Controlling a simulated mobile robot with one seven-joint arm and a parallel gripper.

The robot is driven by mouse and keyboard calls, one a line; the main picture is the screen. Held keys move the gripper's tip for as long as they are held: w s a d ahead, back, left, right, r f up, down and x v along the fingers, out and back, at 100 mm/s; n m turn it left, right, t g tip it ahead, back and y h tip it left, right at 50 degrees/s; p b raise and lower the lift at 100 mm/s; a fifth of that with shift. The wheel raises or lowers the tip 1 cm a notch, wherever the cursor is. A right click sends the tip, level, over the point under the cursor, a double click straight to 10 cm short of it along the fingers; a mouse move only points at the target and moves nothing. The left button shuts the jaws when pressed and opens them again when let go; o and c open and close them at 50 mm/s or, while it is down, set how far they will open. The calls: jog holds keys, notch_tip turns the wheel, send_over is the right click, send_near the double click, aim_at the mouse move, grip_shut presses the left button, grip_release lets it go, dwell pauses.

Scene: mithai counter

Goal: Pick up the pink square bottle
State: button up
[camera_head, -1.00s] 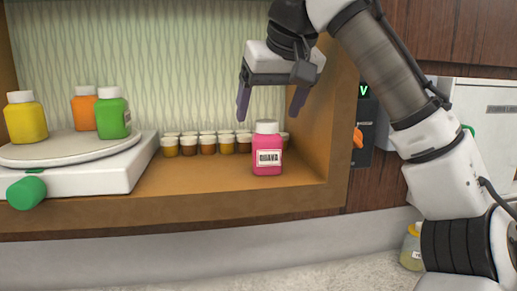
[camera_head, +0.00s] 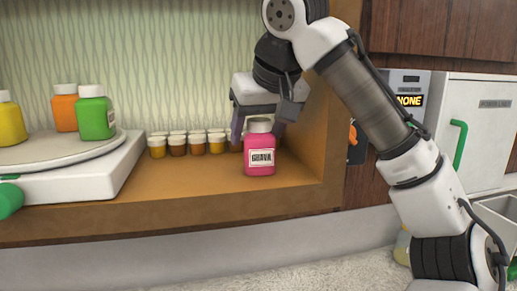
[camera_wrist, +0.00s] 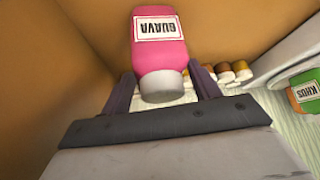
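The pink square bottle (camera_head: 260,160) stands upright on the wooden shelf, with a white cap and a GUAVA label. In the wrist view the bottle (camera_wrist: 160,50) has its cap end between the two fingers. My gripper (camera_head: 257,130) is above and behind the bottle, fingers pointing down. In the wrist view my gripper (camera_wrist: 163,88) is open, with one finger on each side of the cap and a small gap showing beside it. The lower finger parts are partly hidden behind the bottle in the head view.
Several small capped cups (camera_head: 197,145) stand behind and left of the bottle. A white turntable (camera_head: 85,150) at left carries yellow, orange and green bottles. The niche's right wall (camera_head: 320,130) is close to my gripper. The shelf front is clear.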

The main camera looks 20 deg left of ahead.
jog(key=c, duration=0.8)
jog(key=shift+r, duration=0.1)
